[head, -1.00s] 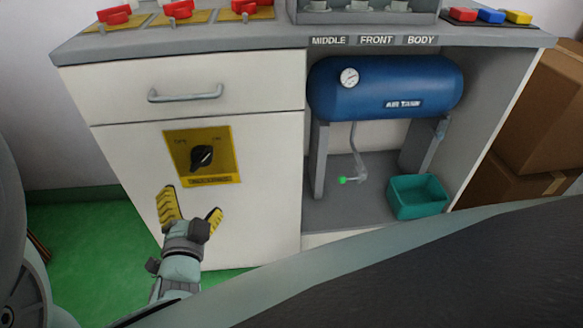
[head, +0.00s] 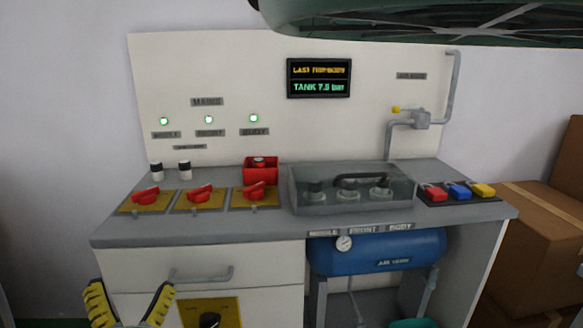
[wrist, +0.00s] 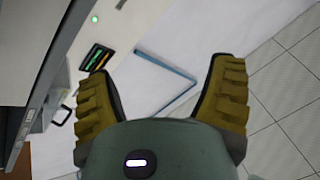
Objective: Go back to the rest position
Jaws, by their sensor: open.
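My gripper (head: 130,306) is at the bottom left of the head view, in front of the cabinet's drawer front. Its two yellow ridged fingers are spread apart with nothing between them. In the wrist view my gripper (wrist: 160,95) is also open and empty, with the workstation off to the left. The grey workbench (head: 270,228) stands in front of me. The drawer handle (head: 202,275) is just to the right of the fingers. The yellow plate with the black rotary switch (head: 209,318) is partly cut off at the bottom edge.
Red rotary switches (head: 200,192) and a red box (head: 260,169) are on the bench's left. A clear cover (head: 350,187) stands in the middle, coloured buttons (head: 459,191) at right. The blue air tank (head: 376,252) is below. Cardboard boxes (head: 545,232) stand right.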

